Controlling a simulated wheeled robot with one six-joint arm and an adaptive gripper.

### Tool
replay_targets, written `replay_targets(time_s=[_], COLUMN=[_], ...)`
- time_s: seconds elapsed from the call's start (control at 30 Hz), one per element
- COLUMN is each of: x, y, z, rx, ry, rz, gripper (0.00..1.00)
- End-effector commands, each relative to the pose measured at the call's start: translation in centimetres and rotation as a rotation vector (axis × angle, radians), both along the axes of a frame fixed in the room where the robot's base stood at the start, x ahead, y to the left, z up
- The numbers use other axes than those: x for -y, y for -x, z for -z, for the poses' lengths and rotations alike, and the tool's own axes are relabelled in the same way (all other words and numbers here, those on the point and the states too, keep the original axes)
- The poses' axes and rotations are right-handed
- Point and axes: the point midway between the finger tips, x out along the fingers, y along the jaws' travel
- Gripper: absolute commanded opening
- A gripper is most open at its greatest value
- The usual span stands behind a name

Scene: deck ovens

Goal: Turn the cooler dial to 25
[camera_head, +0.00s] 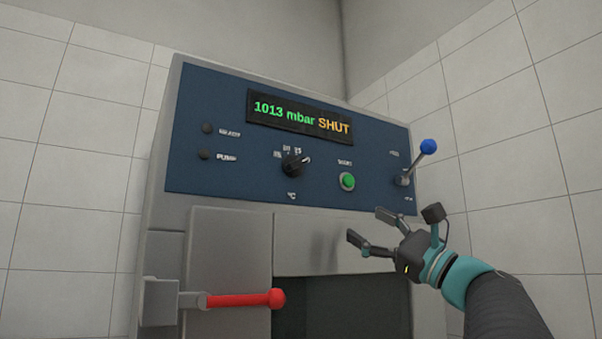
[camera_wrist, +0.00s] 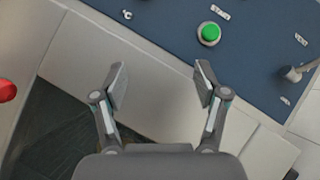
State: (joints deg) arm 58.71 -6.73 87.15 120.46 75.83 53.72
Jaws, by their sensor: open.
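The cooler dial (camera_head: 295,165) is a black round knob on the blue panel (camera_head: 225,110), with small scale marks around its upper left and a "°C" label below. Its pointer seems turned to the upper right, but the value is too small to read. My gripper (camera_head: 368,228) is open and empty, in front of the machine, below and right of the dial. In the wrist view my gripper (camera_wrist: 160,85) has its fingers spread over the grey front below the panel.
A green button (camera_head: 347,181) sits right of the dial; it also shows in the wrist view (camera_wrist: 209,33). A blue-knobbed lever (camera_head: 428,147) is farther right. A red handle (camera_head: 245,299) sticks out at lower left. The display (camera_head: 299,117) reads "1013 mbar SHUT".

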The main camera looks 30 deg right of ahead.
Motion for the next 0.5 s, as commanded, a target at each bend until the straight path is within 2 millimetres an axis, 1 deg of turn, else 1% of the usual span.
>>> replay_targets(time_s=[0.03, 0.1, 0.13, 0.2, 0.27, 0.37, 0.5], x=[-2.0, -3.7, -4.2, -4.9, -5.2, -5.6, -6.6], y=[0.5, 1.0, 1.2, 1.3, 1.2, 0.4, -1.3], z=[-1.6, -2.9, -3.3, -3.9, -4.4, -5.1, -6.7], rx=[0.036, 0.072, 0.082, 0.096, 0.101, 0.101, 0.100], ry=[-0.012, -0.026, -0.032, -0.039, -0.041, -0.041, -0.040], rz=[-0.052, -0.100, -0.114, -0.135, -0.141, -0.143, -0.144], gripper=[0.73, 0.73, 0.73, 0.73, 0.73, 0.73, 0.73])
